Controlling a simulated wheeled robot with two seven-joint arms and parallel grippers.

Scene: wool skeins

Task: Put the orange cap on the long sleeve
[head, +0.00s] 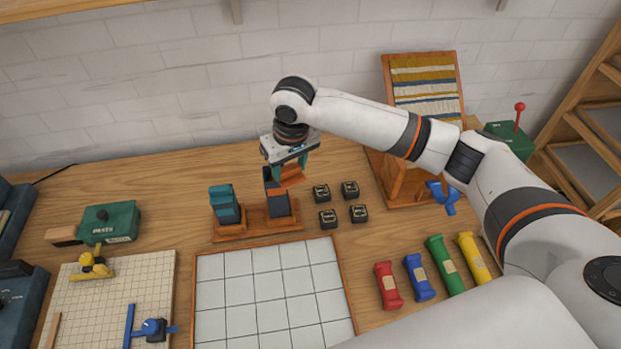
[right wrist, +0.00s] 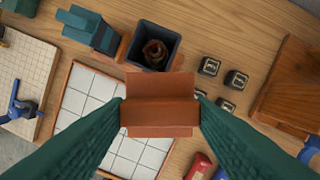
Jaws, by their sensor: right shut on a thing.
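The orange cap (head: 292,177) is held between the teal fingers of my right gripper (head: 291,165). In the right wrist view the cap (right wrist: 160,103) spans the gap between both fingertips. A dark, square, open-topped sleeve (head: 277,203) stands upright in a wooden base (head: 258,224); it looks the taller of two and is likely the long sleeve. The right wrist view shows something brown inside this sleeve (right wrist: 152,47). The cap is beside its upper part, apart from its opening in the wrist view. A teal sleeve (head: 226,208) with a stepped top stands to its left.
Several small dark labelled blocks (head: 328,218) lie right of the base. A white gridded tray (head: 270,290) lies in front. A wooden loom stand (head: 400,180) is behind right. Coloured tubes (head: 418,277) lie at front right. A green box (head: 112,222) is left.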

